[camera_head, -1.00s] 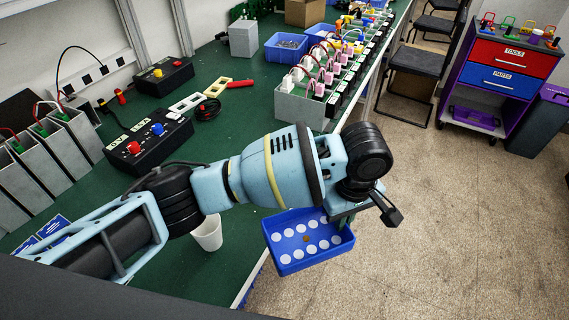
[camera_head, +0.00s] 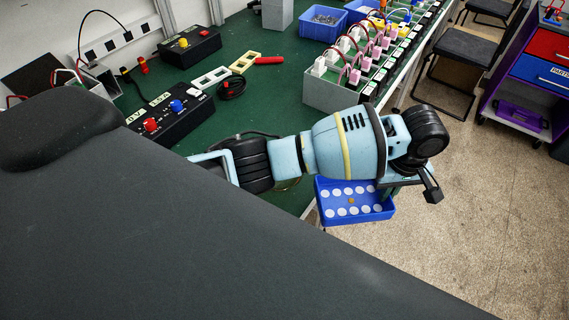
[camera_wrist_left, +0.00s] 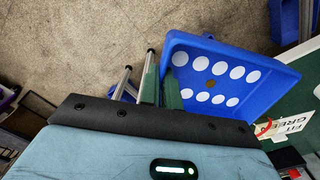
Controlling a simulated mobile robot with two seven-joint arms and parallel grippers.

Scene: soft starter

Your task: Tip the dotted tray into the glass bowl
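The dotted tray (camera_head: 357,220) is a shallow blue tray with rows of white dots and a small brown round thing in it. My left gripper (camera_head: 390,190) is at the tray's right end, shut on its wall, and holds it out past the table edge, over the floor. The tray looks roughly level. In the left wrist view, the tray (camera_wrist_left: 268,84) is beside the fingers of my left gripper (camera_wrist_left: 160,85), with its wall between them. I see no glass bowl in any view. My right gripper is not in view.
A large dark grey shape hides the lower left of the head view. The green bench (camera_head: 285,77) bears black boxes with knobs (camera_head: 172,116), a grey rack of plugs (camera_head: 345,85) and blue bins (camera_head: 322,24). Chairs (camera_head: 458,62) and a drawer cart (camera_head: 540,75) stand right. Floor is clear.

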